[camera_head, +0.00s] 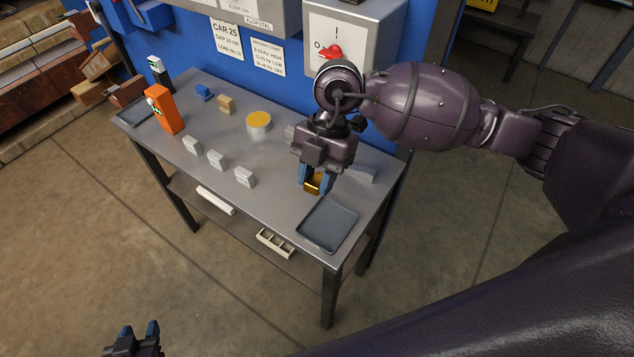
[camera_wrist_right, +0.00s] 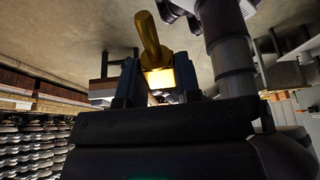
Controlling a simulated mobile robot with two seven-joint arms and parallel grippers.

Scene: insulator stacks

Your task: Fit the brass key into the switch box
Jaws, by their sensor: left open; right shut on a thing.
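The brass key (camera_head: 314,184) is between the blue fingers of my right gripper (camera_head: 316,180), above the right part of the metal table. In the right wrist view the key (camera_wrist_right: 154,50) shows a rounded shaft and a bright block, with the right gripper (camera_wrist_right: 158,80) shut on that block. The switch box (camera_head: 343,36) is a grey box on the blue wall behind the table, with a red knob (camera_head: 330,53) and O and I marks. The right arm hides part of the box. My left gripper (camera_head: 134,338) is open and empty at the bottom left, away from the table.
The table (camera_head: 280,205) holds a dark tray (camera_head: 328,223) at the front right and several pale blocks (camera_head: 217,160). A yellow-topped cylinder (camera_head: 258,123), an orange box (camera_head: 165,110), a tan block (camera_head: 226,104) and a blue piece (camera_head: 203,92) also stand there.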

